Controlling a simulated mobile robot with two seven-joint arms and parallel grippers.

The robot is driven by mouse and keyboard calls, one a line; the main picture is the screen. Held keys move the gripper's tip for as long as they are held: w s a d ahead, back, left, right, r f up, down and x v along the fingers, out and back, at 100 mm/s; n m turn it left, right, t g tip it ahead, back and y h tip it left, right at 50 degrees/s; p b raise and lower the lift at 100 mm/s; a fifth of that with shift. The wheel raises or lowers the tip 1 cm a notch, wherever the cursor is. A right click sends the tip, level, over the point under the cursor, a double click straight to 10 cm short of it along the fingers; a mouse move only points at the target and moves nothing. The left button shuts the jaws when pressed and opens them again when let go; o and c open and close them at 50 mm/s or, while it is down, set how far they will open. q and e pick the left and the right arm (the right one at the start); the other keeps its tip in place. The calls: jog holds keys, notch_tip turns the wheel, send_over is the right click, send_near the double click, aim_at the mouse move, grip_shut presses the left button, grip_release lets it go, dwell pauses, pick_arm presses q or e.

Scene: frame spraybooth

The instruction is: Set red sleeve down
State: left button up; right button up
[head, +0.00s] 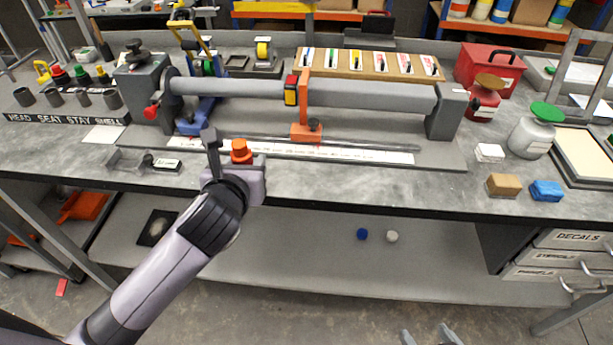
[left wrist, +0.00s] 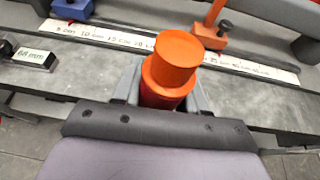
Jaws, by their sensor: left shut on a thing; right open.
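The red sleeve (head: 241,150) is a short stepped cylinder with an orange top. In the left wrist view the sleeve (left wrist: 172,68) stands upright between the fingers, with a darker red lower part partly hidden by the gripper. My left gripper (head: 236,163) is shut on it, at the bench's front edge, in front of the white ruler strip (head: 350,154). I cannot tell whether the sleeve touches the bench. My right gripper (head: 430,336) is open and empty at the bottom edge of the head view, low in front of the bench.
A grey tube (head: 380,95) lies across the fixture behind the sleeve, with an orange stand (head: 306,130) on the strip. At left are grey cups (head: 55,97) above a label strip (head: 60,118) and a small gauge (head: 166,164). The bench front (head: 400,187) right of the gripper is clear.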

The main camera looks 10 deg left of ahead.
pick_arm(q)
jog(key=w+d+r+m+h, duration=0.1)
jog(key=w+d+r, duration=0.3)
jog(key=d+r, duration=0.4)
jog(key=w+d+r+m+h, duration=0.1)
jog(key=w+d+r, duration=0.2)
jog(key=d+r, duration=0.45)
jog(key=shift+h, duration=0.3)
notch_tip(320, 180, down, 19)
jog(key=shift+b, duration=0.6)
jog(key=shift+f, duration=0.1)
jog(key=o, duration=1.1)
jog(key=shift+s+a+r, duration=0.1)
jog(key=shift+s+r, duration=0.1)
jog(key=shift+s, duration=0.05)
jog(key=p+v, duration=0.1)
jog(key=v, duration=1)
jog(key=shift+s+r, duration=0.15)
jog(key=shift+r, duration=0.05)
